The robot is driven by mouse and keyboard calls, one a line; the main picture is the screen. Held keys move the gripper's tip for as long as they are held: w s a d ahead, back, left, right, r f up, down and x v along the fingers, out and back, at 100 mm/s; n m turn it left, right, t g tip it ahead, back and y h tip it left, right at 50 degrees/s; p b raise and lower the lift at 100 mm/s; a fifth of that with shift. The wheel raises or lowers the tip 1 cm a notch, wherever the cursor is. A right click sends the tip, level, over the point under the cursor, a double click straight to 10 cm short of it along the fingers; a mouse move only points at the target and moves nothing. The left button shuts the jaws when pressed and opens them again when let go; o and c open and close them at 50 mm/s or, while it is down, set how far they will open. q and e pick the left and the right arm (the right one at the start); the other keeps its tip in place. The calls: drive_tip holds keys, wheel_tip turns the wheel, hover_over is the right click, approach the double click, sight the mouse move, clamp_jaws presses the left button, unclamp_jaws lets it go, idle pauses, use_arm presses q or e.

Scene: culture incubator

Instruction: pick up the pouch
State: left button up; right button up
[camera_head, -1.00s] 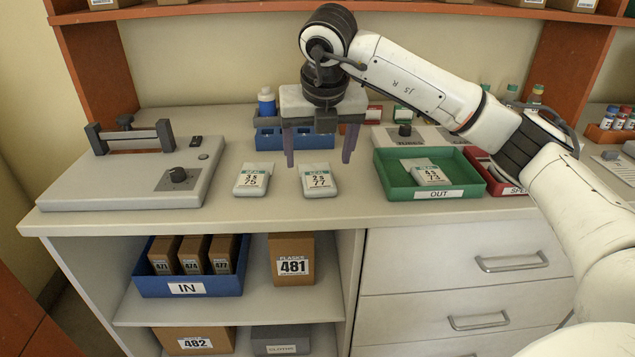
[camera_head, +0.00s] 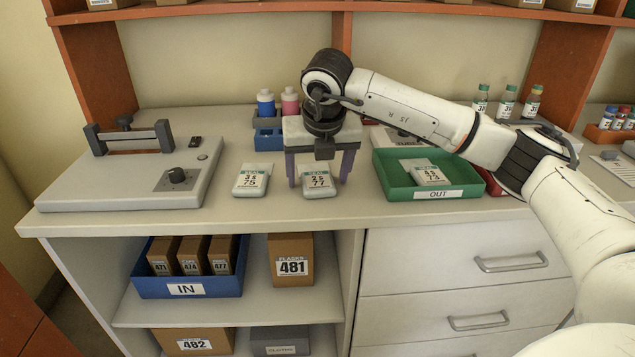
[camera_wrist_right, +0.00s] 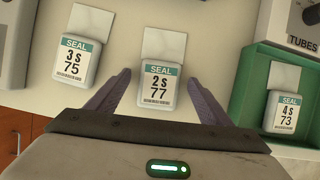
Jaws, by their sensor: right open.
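Three white pouches with green SEAL labels are in view. The pouch marked 2 S 77 (camera_head: 318,182) lies on the bench, and it also shows in the right wrist view (camera_wrist_right: 159,88). My right gripper (camera_head: 318,182) is open, with its purple fingers down on either side of this pouch. The fingers also straddle it in the right wrist view (camera_wrist_right: 160,90); contact cannot be told. The pouch marked 3 S 75 (camera_head: 252,180) lies to its left. The pouch marked 4 S 73 (camera_head: 430,173) lies in the green OUT tray (camera_head: 438,194). My left gripper is not in view.
A grey sealing device (camera_head: 120,190) stands on the left of the bench. A blue rack (camera_head: 266,139) with bottles is behind the gripper. The shelf below holds the blue IN bin (camera_head: 187,288) and a brown box 481 (camera_head: 292,262). Bare bench lies in front of the pouches.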

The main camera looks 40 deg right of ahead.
drive_tip(key=shift+f, duration=0.1)
drive_tip(key=c, duration=1.1)
